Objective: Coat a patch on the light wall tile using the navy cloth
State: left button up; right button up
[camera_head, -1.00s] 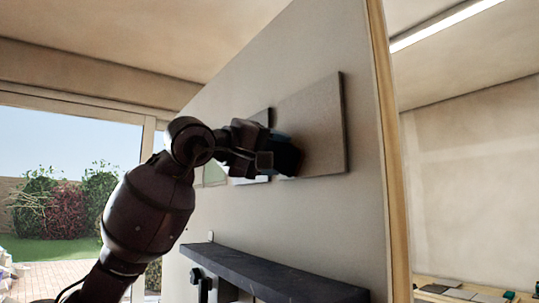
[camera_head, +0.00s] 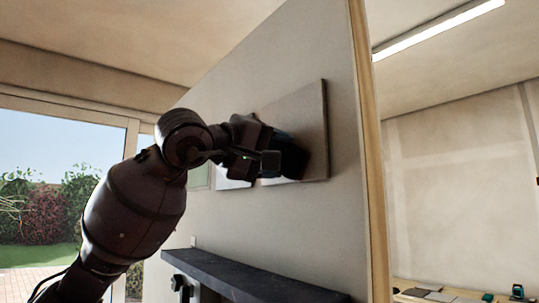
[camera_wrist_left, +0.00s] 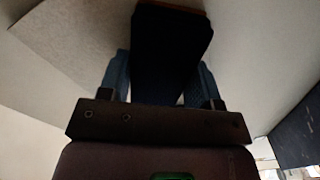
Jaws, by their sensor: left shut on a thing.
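The navy cloth (camera_head: 292,158) is a dark pad held in my left gripper (camera_head: 272,158). In the left wrist view, the cloth (camera_wrist_left: 170,55) is a dark block with a thin orange-brown far edge, between the blue-grey fingers of the gripper (camera_wrist_left: 160,82). The gripper is shut on it. A light grey-beige tile (camera_head: 305,112) is on the wall, and the cloth overlaps its lower left part. This tile also shows in the left wrist view (camera_wrist_left: 85,38). Whether the cloth touches it, and any coated patch, cannot be told. My right gripper is not in view.
A paler tile (camera_head: 232,180) and a greenish panel (camera_head: 199,177) are farther left, partly hidden by my arm. A dark shelf (camera_head: 250,277) juts from the wall below. A wooden post (camera_head: 369,160) edges the wall at right. The wall between tile and shelf is bare.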

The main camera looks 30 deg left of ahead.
aim_at(288, 149)
pick_arm(q)
jog(key=shift+s+d, duration=0.25)
jog(key=shift+d, duration=0.3)
jog(key=shift+s+d, duration=0.2)
jog(key=shift+d, duration=0.35)
jog(key=shift+s+d, duration=0.25)
jog(key=shift+d, duration=0.35)
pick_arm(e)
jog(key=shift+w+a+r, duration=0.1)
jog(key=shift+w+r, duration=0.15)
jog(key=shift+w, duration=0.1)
pick_arm(q)
jog(key=shift+d, duration=0.1)
